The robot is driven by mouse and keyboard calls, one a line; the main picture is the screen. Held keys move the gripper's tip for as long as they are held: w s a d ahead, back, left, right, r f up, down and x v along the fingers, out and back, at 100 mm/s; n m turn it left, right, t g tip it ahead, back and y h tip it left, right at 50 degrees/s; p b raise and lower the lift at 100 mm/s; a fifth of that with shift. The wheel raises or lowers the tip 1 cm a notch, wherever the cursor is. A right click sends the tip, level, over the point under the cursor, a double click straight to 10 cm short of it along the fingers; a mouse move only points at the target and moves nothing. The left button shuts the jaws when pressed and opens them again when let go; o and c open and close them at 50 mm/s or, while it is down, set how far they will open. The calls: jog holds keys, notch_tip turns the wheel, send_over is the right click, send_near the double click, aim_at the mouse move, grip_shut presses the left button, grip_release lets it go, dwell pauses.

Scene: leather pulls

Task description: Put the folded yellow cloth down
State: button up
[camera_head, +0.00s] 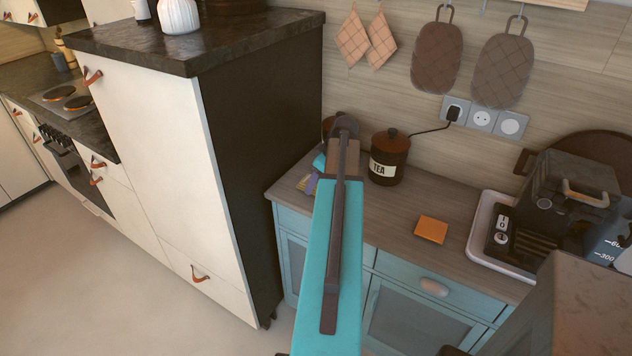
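A flat, square orange-yellow piece (431,229) lies on the wooden counter, to the right of my teal arm; it looks like the folded yellow cloth. Nothing touches its visible edges. My arm rises from the bottom of the picture and reaches over the counter's front edge. Its far end is beside the tea canister. I cannot make out my gripper; it is hidden behind my own arm or out of the picture, so what it holds does not show.
A brown tea canister (390,158) stands near the wall. A small purple and yellow item (308,184) is partly hidden left of my arm. A tall cabinet (262,170) blocks the left. Counter (392,222) around the square is clear.

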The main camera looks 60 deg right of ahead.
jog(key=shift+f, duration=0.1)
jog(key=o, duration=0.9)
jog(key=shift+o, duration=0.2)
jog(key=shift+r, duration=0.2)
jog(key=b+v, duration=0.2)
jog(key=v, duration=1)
